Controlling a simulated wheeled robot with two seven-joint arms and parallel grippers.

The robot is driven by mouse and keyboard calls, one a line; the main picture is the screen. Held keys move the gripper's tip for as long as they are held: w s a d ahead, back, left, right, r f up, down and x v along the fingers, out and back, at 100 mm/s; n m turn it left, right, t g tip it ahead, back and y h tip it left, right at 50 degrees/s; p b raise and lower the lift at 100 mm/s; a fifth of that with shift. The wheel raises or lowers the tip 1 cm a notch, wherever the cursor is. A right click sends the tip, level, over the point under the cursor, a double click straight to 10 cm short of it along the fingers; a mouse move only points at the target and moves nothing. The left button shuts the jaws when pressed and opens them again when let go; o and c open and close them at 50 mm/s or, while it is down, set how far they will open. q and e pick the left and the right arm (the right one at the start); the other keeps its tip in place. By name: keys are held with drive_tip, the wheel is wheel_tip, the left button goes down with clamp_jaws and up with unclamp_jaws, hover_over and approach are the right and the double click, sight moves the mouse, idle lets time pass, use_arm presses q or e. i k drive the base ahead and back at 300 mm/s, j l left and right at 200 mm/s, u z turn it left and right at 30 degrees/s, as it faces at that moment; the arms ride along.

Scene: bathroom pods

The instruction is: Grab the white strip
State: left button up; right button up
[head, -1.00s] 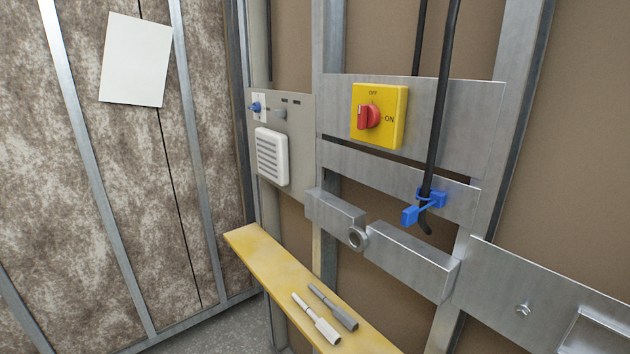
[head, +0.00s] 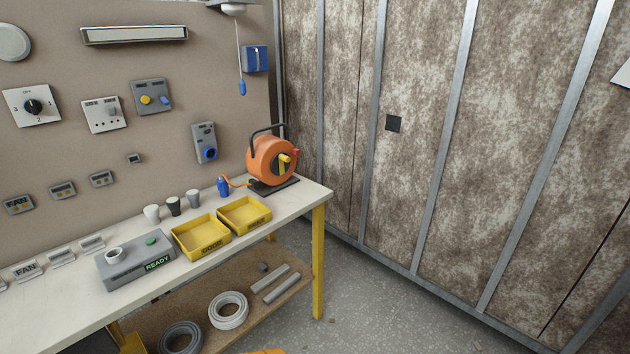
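No gripper of mine is in view. Two longer pale strips lie side by side on the lower shelf, a rear strip (head: 269,279) and a front strip (head: 283,291). A long pale bar in a metal frame (head: 133,35) is on the wall above. I cannot tell which of these is the white strip.
The workbench (head: 315,190) holds a grey READY box (head: 120,270), two yellow trays (head: 188,252), (head: 238,229), several small cups and an orange cable reel (head: 262,158). Cable coils (head: 228,322) lie on the lower shelf. Switches line the wall.

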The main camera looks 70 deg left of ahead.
sight(278, 273)
drive_tip(key=u, duration=2.55)
